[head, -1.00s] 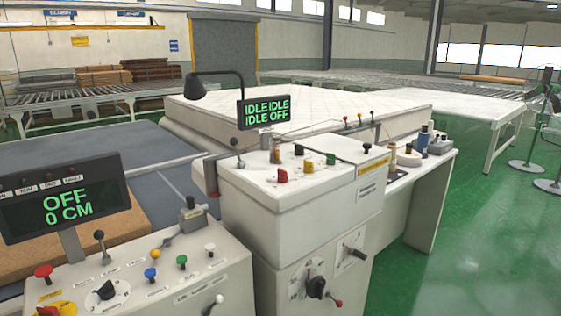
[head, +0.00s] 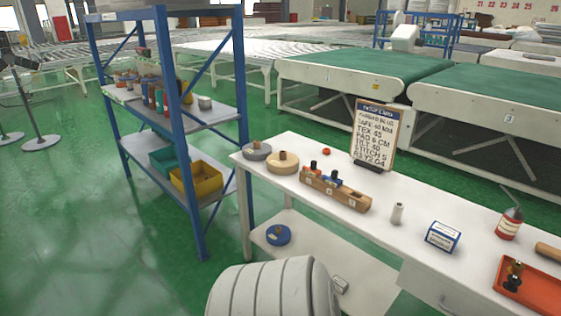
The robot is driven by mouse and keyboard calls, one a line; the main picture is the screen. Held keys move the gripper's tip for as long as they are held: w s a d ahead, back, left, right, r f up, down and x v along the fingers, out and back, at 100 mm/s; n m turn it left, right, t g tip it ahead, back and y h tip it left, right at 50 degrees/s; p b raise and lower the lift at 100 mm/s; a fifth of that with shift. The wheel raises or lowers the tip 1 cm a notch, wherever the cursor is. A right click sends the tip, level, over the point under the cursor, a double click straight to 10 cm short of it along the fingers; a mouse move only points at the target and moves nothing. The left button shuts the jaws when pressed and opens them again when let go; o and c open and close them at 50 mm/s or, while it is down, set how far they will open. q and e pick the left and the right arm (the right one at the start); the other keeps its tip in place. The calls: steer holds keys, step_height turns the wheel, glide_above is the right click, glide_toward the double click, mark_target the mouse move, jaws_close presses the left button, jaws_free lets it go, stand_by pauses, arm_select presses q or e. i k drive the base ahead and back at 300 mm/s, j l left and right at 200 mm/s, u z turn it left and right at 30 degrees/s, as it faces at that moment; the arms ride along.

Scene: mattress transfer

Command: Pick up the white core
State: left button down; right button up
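Neither of my grippers is in the head view. I cannot single out the white core with certainty. A large pale ribbed, rounded thing (head: 272,292) rises at the bottom edge in front of the white workbench (head: 300,148), partly cut off, and I cannot tell what it is. A white slab (head: 522,63) lies far back at the upper right. A small whitish upright cylinder (head: 397,214) stands on the workbench.
The workbench also holds tape rolls (head: 283,163), a wooden block (head: 335,190), a sign (head: 374,135), a small box (head: 442,237), a bottle (head: 508,224) and an orange tray (head: 535,300). A blue shelf (head: 160,70) stands left. Green floor (head: 100,240) is clear at lower left.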

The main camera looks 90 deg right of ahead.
mark_target(399, 206)
steer(key=z, duration=3.45)
steer(key=i+z, duration=0.15)
